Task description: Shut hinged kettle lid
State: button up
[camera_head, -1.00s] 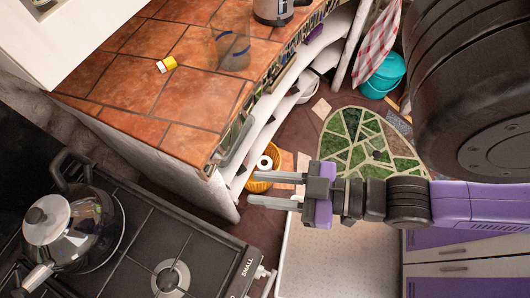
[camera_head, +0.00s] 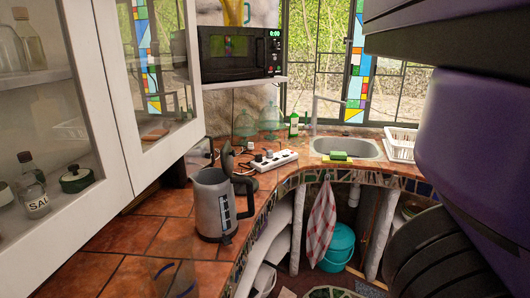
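The kettle (camera_head: 210,208) is a grey electric jug with a black base and a dark handle on its right side. It stands upright on the tiled counter, left of the middle of the view. Its dark lid (camera_head: 227,160) stands raised at the back of the rim, and the kettle's top looks open. My gripper is not in view. Only large dark and purple parts of my own arm show along the right edge, well apart from the kettle.
A white power strip (camera_head: 266,161) lies behind the kettle. A clear glass (camera_head: 176,281) stands in front of it. Glass-door cabinets (camera_head: 110,90) hang at the left, and a microwave (camera_head: 240,52) sits above. A sink (camera_head: 345,148) is at the back right.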

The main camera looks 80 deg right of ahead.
aim_at(227, 154)
jog(key=z, duration=1.3)
